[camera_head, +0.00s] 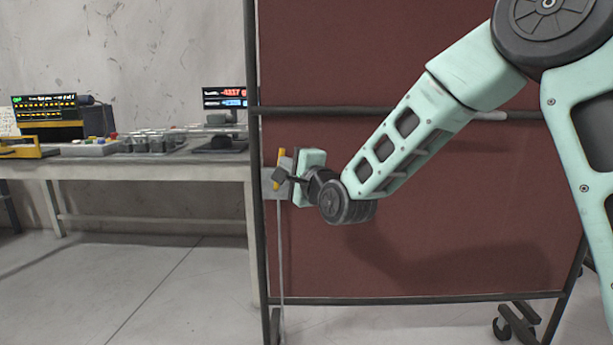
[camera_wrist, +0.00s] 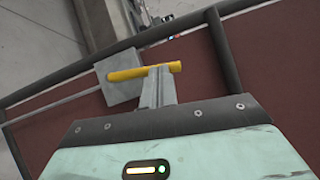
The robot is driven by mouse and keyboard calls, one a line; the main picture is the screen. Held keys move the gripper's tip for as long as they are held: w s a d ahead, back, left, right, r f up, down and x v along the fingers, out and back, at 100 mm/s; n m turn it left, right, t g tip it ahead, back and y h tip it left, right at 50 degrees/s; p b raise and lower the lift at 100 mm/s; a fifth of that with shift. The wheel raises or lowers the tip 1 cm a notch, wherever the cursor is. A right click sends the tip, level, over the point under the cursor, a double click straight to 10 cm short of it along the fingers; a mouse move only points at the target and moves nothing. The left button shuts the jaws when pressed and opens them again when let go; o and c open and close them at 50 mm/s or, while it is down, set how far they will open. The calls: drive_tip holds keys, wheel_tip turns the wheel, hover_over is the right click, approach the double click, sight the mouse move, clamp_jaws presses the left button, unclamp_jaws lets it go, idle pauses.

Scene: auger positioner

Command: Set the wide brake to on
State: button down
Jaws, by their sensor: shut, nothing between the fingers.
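A yellow bar handle (camera_wrist: 126,74) sits on a grey box (camera_wrist: 118,90) at the edge of the red panel, in the wrist view. It looks like the brake's lever; no label can be read. In the head view the yellow handle (camera_head: 281,155) stands roughly upright at the panel's left edge, partly hidden by my gripper. My gripper (camera_wrist: 158,72) is shut and empty, with its fingertips at the yellow handle's right part; I cannot tell whether they touch it. In the head view my gripper (camera_head: 279,175) reaches left to the handle.
The red panel (camera_head: 430,240) in a dark frame on wheels stands behind my arm. A workbench (camera_head: 150,172) with monitors, a panel of buttons and a yellow-framed item is at the left. The floor in front of the bench is clear.

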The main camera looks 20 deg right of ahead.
drive_tip(key=shift+w+a+r, duration=0.15)
drive_tip(key=shift+a+r, duration=0.05)
drive_tip(key=shift+a, duration=0.25)
drive_tip(key=shift+a+p, duration=0.1)
drive_tip(key=shift+p, duration=0.2)
idle(0.3)
